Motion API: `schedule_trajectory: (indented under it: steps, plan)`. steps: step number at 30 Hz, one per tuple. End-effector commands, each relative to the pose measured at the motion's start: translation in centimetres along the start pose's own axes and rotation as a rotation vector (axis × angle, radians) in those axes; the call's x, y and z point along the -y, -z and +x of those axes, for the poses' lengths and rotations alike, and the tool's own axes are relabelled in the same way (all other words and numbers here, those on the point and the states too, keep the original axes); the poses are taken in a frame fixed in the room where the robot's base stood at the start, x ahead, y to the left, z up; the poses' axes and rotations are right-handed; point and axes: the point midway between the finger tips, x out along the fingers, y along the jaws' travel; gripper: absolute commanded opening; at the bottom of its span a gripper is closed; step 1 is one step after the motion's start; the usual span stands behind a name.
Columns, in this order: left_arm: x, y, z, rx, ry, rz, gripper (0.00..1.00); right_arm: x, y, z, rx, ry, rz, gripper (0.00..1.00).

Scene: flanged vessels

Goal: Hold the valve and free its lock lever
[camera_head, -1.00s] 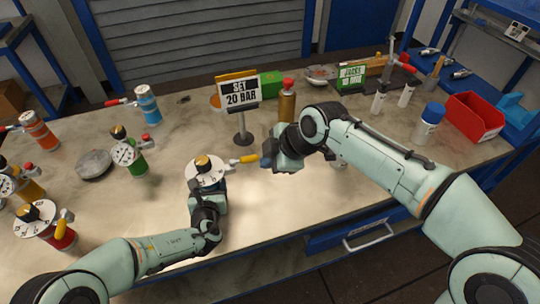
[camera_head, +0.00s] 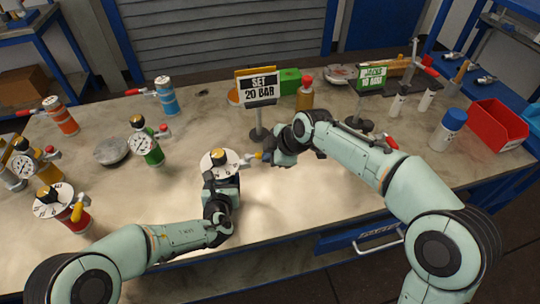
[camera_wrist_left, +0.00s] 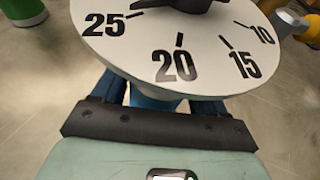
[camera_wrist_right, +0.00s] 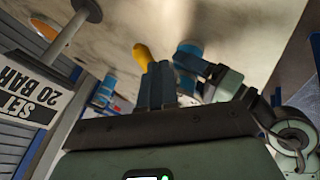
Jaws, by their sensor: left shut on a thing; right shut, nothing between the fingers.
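The valve has a white dial (camera_head: 220,163) with a black and yellow knob on top. My left gripper (camera_head: 221,183) is shut on its body below the dial. The left wrist view shows the dial (camera_wrist_left: 180,55) close up, with blue fingers on both sides of the blue body (camera_wrist_left: 152,98). A yellow-handled lever (camera_head: 254,155) sticks out to the right of the valve. My right gripper (camera_head: 269,157) is shut and empty at the lever's outer end. In the right wrist view the yellow handle (camera_wrist_right: 142,53) shows beside the closed fingertips (camera_wrist_right: 160,68); contact is unclear.
A "SET 20 BAR" sign (camera_head: 258,85) stands behind the valve. Several other valves, including a green one (camera_head: 147,145) and a red one (camera_head: 68,208), stand to the left. A red bin (camera_head: 497,122) and a blue-capped bottle (camera_head: 448,130) are at the right.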

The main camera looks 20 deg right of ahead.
Motion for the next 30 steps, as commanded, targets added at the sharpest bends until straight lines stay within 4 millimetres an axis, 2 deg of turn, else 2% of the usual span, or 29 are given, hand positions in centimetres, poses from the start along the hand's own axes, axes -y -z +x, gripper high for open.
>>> schedule_trajectory:
  steps: [8,19,30]
  plan:
    - [0.0,0.0,0.0,0.001,0.000,0.001,0.10,-1.4,-0.4,0.8,0.000,0.000,0.000,0.00]
    - [0.1,0.0,0.0,0.000,0.002,0.000,0.10,-1.3,-0.5,0.8,0.004,-0.001,0.001,0.00]
    - [0.1,0.1,0.0,-0.001,0.002,0.000,0.10,0.0,0.3,0.5,0.001,0.000,-0.001,0.00]
